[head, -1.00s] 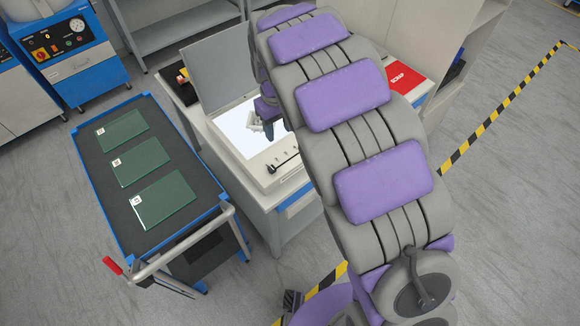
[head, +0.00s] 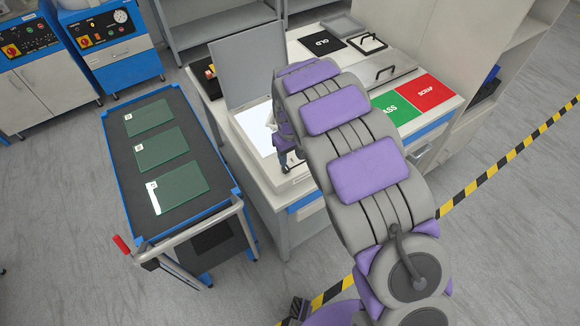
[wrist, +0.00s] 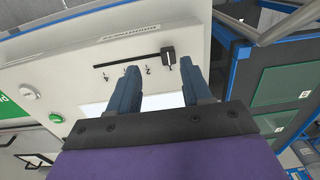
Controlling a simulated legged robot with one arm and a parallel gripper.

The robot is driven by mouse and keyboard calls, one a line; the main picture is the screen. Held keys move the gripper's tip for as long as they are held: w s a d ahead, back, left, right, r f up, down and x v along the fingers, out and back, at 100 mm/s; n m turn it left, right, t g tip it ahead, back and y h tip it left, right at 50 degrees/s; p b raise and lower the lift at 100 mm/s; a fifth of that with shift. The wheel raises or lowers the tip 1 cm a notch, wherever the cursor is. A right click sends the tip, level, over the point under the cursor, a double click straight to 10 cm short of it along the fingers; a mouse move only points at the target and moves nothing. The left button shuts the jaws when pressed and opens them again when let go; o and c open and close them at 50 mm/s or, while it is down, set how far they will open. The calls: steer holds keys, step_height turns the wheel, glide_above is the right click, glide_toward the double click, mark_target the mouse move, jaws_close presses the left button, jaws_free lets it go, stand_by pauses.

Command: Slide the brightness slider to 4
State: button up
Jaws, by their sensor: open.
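The brightness slider shows in the wrist view as a dark track (wrist: 130,61) on a pale panel (wrist: 75,50). Its black knob (wrist: 168,55) sits at the track's right end, by the 1 mark. The 2 and the 4 at the left end are readable; a finger covers the part between. My gripper (wrist: 158,65) is open and empty, its two blue-grey fingers apart just below the track. The knob lies between the fingertips in the picture, nearer the right one; contact cannot be told. In the head view my gripper (head: 291,160) is over the light box's front edge, largely hiding the slider.
The lit light box (head: 252,128) has its grey lid (head: 245,65) raised behind. A trolley (head: 170,215) with green glass plates stands left. Green (head: 392,106) and red (head: 428,92) pads lie right. Round green (wrist: 27,92) and white (wrist: 56,117) buttons are left in the wrist view.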

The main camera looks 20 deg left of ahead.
mark_target(288, 168)
steer(key=a+f, duration=0.1)
steer(key=f, duration=0.1)
steer(key=a+f, duration=0.1)
steer(key=f, duration=0.1)
steer(key=a+f, duration=0.1)
steer(key=f, duration=0.1)
steer(key=shift+f+b, duration=0.15)
steer(key=shift+b, duration=0.25)
steer(key=shift+d+r, duration=0.2)
steer(key=shift+d, duration=1)
steer(key=shift+a, duration=0.25)
steer(key=c, duration=0.3)
steer(key=shift+a+f, duration=0.2)
steer(key=shift+a, duration=0.4)
steer(key=c, duration=0.3)
steer(key=shift+a, duration=0.1)
steer(key=shift+c, duration=0.8)
steer(key=shift+w, duration=0.1)
jaws_close()
steer(key=shift+d, duration=0.3)
